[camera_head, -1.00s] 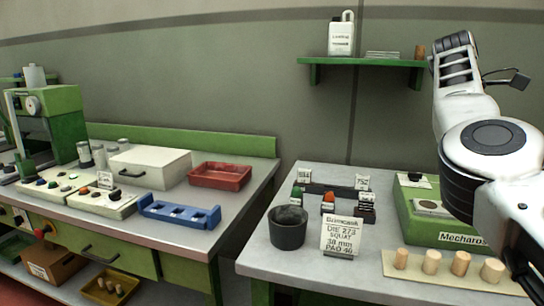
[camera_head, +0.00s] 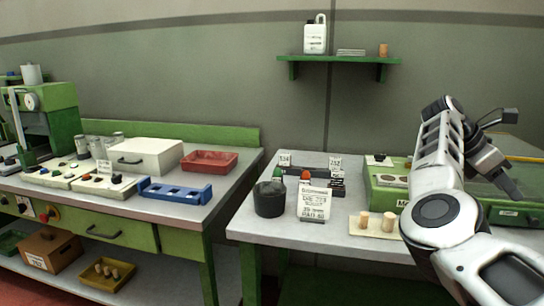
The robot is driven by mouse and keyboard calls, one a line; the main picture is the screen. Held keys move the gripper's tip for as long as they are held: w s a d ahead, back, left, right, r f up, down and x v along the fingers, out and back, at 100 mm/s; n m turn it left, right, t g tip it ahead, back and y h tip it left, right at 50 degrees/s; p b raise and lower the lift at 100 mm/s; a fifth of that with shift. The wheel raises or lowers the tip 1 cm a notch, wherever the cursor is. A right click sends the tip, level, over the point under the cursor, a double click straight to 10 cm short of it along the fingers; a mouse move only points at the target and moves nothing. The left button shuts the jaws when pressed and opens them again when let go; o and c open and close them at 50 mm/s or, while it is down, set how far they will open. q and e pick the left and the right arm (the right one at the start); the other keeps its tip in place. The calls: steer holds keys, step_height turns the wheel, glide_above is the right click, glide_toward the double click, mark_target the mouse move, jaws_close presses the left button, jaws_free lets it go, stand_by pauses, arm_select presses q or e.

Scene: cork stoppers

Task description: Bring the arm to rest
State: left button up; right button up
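My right arm enters from the lower right and reaches up over the right bench (camera_head: 345,243). Two cork stoppers (camera_head: 365,219) (camera_head: 389,222) stand upright on a cream board (camera_head: 376,233) left of my arm. The right part of that board is hidden behind my arm. My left gripper is not in view.
A dark cup (camera_head: 269,199) and a printed card (camera_head: 314,204) stand near the right bench's front. A green machine block (camera_head: 384,187) is close behind the arm. A wall shelf (camera_head: 340,60) holds a white jug (camera_head: 315,36). The left bench carries a blue rack (camera_head: 175,191) and red tray (camera_head: 209,161).

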steer(key=s+d+n+h, duration=0.4)
steer(key=d+n+h, duration=0.35)
steer(key=h, duration=0.35)
steer(key=w+a+f+n+t, duration=0.2)
steer(key=a+n+t, duration=0.3)
steer(key=n+t, duration=0.45)
steer(key=w+a+f+n+t, duration=0.15)
steer(key=a+n+t, duration=0.25)
steer(key=n+t, duration=0.6)
steer(key=s+a+f+n+t+y, duration=0.3)
steer(key=a+f+n+t+y, duration=0.1)
steer(key=a+f+n+y, duration=1.65)
steer(key=s+a+f+n+g+y, duration=0.1)
steer(key=s+a+f+n+g, duration=0.3)
steer(key=s, duration=0.5)
steer(key=s+a+f+n+g+y, duration=0.2)
steer(key=s+a+f+n+g, duration=0.3)
steer(key=s+a+n, duration=0.3)
steer(key=s+a+f, duration=0.1)
steer(key=s, duration=0.1)
steer(key=shift+s+a+f, duration=0.15)
steer(key=shift+s+a, duration=0.15)
